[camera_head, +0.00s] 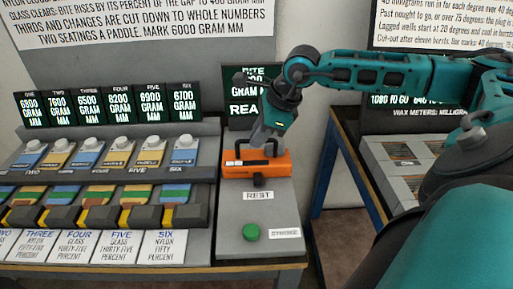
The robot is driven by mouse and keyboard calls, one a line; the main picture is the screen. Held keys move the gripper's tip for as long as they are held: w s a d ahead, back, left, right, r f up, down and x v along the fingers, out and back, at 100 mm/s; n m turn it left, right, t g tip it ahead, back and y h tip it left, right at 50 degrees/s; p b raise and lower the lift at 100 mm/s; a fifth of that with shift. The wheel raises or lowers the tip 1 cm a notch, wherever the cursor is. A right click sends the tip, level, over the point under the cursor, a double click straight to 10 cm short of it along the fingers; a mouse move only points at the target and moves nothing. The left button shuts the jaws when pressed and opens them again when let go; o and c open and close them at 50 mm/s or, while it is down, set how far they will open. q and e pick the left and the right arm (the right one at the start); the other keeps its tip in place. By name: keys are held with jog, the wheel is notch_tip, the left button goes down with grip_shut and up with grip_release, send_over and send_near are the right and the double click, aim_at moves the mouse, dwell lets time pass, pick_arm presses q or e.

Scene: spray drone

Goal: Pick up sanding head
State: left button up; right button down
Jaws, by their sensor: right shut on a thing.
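The sanding head looks to be the orange block (273,167) with a black handle on top. It sits on the grey panel above the "REST" label. My right gripper (266,142) reaches down from the right and is shut on the black handle. The fingers partly hide the handle. I cannot tell any gap between the block and the panel. My left gripper is not in view.
A green button (250,232) is on the panel in front, beside a small white label. At left stands a rack with several coloured paddles (97,194) and knobbed blocks (139,152) under green-lit displays. A blue-framed table (357,175) with a grey unit is at right, past a gap.

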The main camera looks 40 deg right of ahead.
jog(key=shift+r, duration=0.15)
notch_tip(320, 180, up, 20)
jog(key=p, duration=0.2)
dwell(0.5)
jog(key=shift+a, duration=0.1)
